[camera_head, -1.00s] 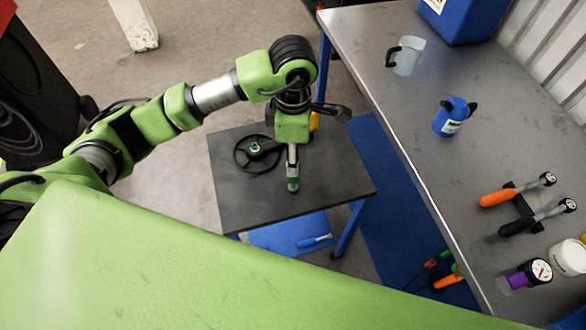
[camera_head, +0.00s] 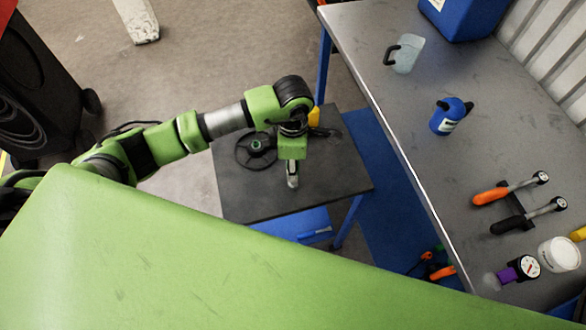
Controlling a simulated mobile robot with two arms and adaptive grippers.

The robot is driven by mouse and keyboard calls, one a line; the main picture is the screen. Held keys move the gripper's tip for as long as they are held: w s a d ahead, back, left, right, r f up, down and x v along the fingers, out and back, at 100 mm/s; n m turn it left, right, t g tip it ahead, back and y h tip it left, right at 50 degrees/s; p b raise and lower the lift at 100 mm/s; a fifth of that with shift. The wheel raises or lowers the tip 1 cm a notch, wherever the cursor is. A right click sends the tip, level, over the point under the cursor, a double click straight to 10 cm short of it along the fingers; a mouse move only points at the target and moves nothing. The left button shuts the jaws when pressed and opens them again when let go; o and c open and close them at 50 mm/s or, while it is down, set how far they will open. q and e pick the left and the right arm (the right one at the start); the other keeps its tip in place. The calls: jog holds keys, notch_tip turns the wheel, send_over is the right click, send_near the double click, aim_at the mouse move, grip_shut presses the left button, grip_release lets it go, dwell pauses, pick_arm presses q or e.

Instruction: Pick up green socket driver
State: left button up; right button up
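My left arm reaches in from the left and bends down over a low dark table (camera_head: 240,207). The lower end of the arm, at my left gripper (camera_head: 293,182), is a small pale grey shape above the table. Its fingers are too small and foreshortened to tell open from shut, or whether anything is held. I cannot clearly make out a green socket driver. A black wheel-like ring (camera_head: 241,162) with a small green centre piece (camera_head: 256,146) lies on the table left of the gripper. My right gripper is not in view.
A grey workbench (camera_head: 400,150) on the right carries a clear jug (camera_head: 404,53), a blue bottle (camera_head: 447,117), an orange-handled ratchet (camera_head: 490,195), a black-handled ratchet (camera_head: 508,225) and a white tub (camera_head: 559,254). A yellow item (camera_head: 314,117) is behind the wrist. My green body blocks the foreground.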

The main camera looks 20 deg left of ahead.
pick_arm(q)
jog(key=c, duration=0.6)
grip_shut()
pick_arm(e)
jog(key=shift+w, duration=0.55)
